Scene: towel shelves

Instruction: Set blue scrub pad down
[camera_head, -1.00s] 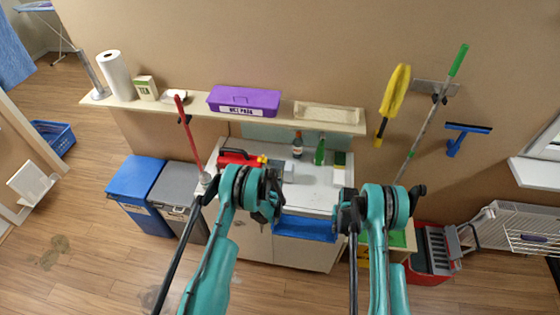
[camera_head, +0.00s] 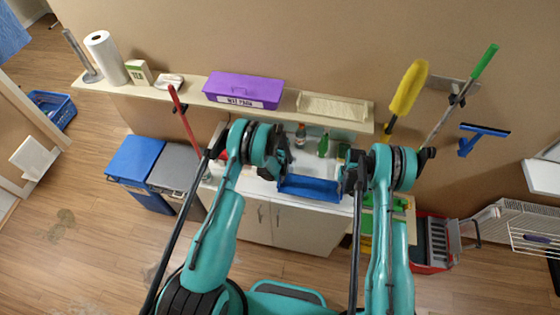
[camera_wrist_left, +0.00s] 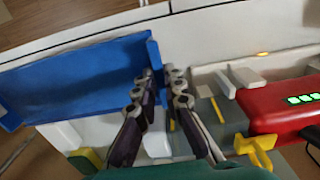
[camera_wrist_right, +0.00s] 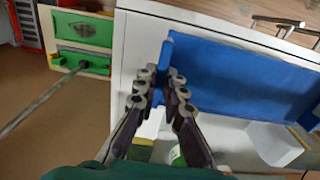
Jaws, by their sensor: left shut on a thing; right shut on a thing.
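A flat blue piece with raised edges (camera_head: 310,188) is held level between my two grippers; it looks more like a tray than a scrub pad. No separate blue scrub pad can be made out. My left gripper (camera_head: 283,178) is shut on its left end, and the left wrist view shows the fingers (camera_wrist_left: 163,78) at its short edge. My right gripper (camera_head: 346,182) is shut on its right end, also seen in the right wrist view (camera_wrist_right: 164,78). In the head view the piece overlaps the front edge of the white counter (camera_head: 262,188); its height above it is unclear.
Bottles (camera_head: 323,145) and a red case (camera_wrist_left: 285,105) stand on the counter. A shelf above holds a purple box (camera_head: 243,88) and a rack (camera_head: 333,106). Blue and grey bins (camera_head: 136,160) stand left.

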